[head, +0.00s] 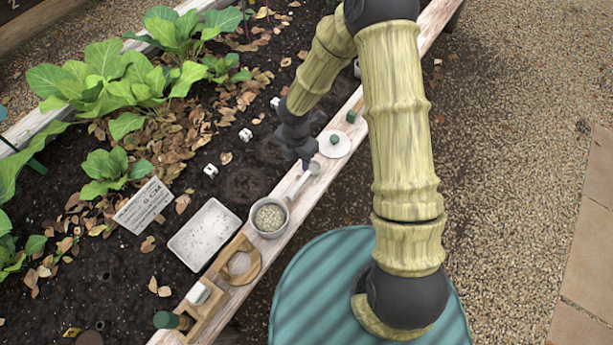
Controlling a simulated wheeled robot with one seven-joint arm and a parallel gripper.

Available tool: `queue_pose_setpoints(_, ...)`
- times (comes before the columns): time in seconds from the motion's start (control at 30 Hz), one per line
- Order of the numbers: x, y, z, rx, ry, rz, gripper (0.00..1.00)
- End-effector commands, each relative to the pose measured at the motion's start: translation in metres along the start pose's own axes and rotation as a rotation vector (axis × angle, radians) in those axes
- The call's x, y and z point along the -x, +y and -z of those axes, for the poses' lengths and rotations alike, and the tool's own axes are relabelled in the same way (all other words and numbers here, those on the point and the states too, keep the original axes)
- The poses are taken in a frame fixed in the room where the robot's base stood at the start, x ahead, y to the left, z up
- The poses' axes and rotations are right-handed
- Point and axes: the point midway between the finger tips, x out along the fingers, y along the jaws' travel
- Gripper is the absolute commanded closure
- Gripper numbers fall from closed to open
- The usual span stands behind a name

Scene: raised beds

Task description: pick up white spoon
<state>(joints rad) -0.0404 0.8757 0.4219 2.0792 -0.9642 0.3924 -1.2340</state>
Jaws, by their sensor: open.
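The white spoon (301,183) lies on the pale wooden edge board (222,312) of the raised bed. It is just right of a grey bowl, with its rounded end up and to the right, close under my gripper. My gripper (304,163) is dark, points down and is open at that rounded end. The dark fingers are small here, and I cannot tell whether they touch the spoon. Nothing shows held between them.
The grey bowl (257,231) holds pale grains. A white disc (343,151) bears a green cube (334,139); another green cube (351,117) lies beyond. A wooden piece (257,268), a speckled tray (203,237), a sign (146,205) and several white cubes (245,135) are around. Gravel at right is clear.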

Motion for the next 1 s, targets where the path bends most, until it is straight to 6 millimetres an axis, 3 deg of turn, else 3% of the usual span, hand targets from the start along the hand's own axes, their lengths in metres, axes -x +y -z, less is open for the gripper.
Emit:
queue_pose_setpoints(0.1,-0.026,0.0,0.001,0.0,0.001,0.002,0.58)
queue_pose_setpoints(0.53,-0.099,0.0,0.0,0.0,0.0,0.001,0.58)
queue_pose_setpoints(1.0,-0.109,0.0,-0.001,-0.002,0.0,0.001,0.58)
